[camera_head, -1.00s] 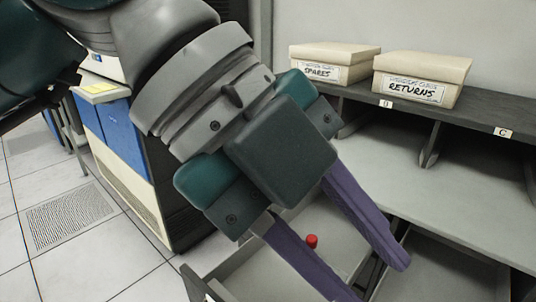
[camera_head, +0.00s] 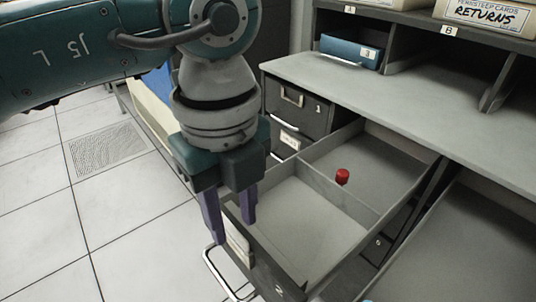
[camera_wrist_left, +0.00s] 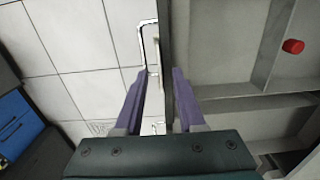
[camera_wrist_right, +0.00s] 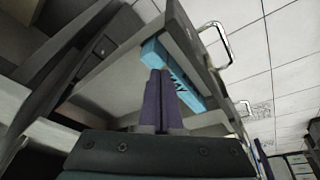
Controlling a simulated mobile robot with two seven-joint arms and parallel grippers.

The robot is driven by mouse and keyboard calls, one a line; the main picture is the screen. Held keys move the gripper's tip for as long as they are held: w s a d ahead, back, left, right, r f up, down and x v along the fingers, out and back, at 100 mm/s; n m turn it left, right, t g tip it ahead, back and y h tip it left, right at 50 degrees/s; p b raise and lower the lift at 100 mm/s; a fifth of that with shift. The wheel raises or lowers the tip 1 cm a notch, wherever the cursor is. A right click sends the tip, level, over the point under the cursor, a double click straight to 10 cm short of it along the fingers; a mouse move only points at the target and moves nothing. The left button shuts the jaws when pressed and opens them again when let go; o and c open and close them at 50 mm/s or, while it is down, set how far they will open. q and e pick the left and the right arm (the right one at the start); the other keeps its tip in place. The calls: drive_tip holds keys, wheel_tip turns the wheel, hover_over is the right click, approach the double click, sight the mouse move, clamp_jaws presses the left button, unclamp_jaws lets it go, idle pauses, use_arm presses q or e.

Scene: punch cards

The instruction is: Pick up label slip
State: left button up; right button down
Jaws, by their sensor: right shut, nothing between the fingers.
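A pale label slip (camera_head: 238,244) shows on the outer face of the open drawer's front (camera_head: 268,265), partly behind my left gripper's fingers. My left gripper (camera_head: 231,230) points down at this drawer front. Its purple fingers are apart, also in the left wrist view (camera_wrist_left: 158,85), with the front panel's top edge between them; whether they touch the slip cannot be told.
The open drawer (camera_head: 315,215) has a divider and a red knob-like piece (camera_head: 342,176) inside. Its wire handle (camera_head: 215,270) sticks out in front. A dark cabinet (camera_head: 300,105) with a drawer marked 1 stands behind.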

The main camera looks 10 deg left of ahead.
use_arm(q)
drive_tip(key=shift+f, duration=0.5)
clamp_jaws()
